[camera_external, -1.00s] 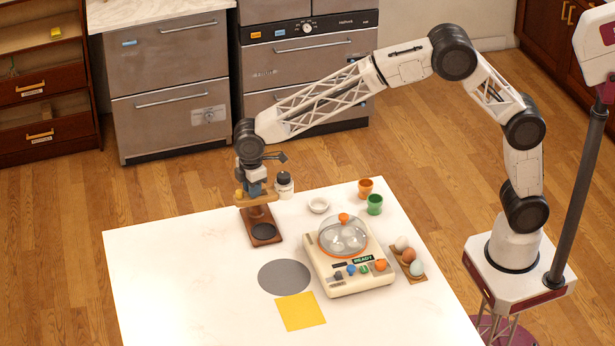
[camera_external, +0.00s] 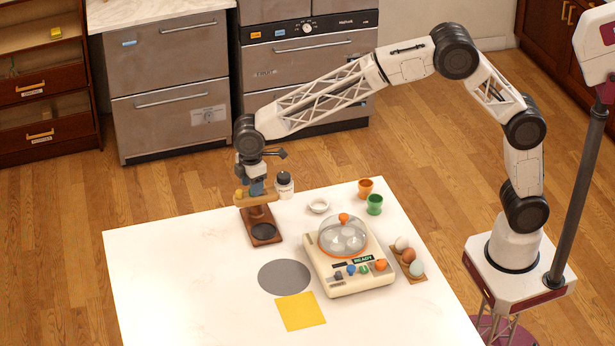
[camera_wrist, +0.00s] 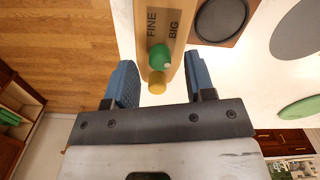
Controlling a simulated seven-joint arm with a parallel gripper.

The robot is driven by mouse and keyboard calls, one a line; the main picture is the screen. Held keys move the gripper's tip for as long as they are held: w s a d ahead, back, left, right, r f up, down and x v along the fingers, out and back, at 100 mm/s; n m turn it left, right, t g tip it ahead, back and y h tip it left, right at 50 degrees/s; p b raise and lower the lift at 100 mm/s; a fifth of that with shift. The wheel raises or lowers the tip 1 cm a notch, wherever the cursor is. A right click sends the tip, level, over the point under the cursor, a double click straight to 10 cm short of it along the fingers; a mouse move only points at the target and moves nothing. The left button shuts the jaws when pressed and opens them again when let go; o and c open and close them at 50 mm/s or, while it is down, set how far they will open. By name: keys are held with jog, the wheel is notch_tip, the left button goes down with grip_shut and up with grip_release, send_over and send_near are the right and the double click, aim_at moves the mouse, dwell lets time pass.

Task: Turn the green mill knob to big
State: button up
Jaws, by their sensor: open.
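The green mill knob (camera_wrist: 160,54) shows in the wrist view on a wooden panel (camera_wrist: 177,14) lettered FINE and BIG. A small pale mark sits on the knob's lower right edge. A brass-yellow round part (camera_wrist: 157,83) lies just below it in the picture. My gripper (camera_wrist: 159,64) is open, with one blue finger on each side of the knob and brass part and visible gaps. I cannot tell whether the fingertips are at the knob's depth. In the external view my gripper (camera_external: 257,187) points down at the wooden mill (camera_external: 258,214), hiding the knob.
A dark-lidded jar (camera_external: 284,186) stands close right of the mill, with a white dish (camera_external: 318,206) beyond. The cream egg cooker (camera_external: 350,283) with a clear dome stands farther right. A grey disc (camera_external: 284,276) and yellow square (camera_external: 300,311) lie nearer. The table's left front is clear.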

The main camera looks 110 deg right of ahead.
jog(key=shift+r, duration=3.15)
jog(key=shift+n, duration=0.7)
jog(key=shift+f, duration=3.9)
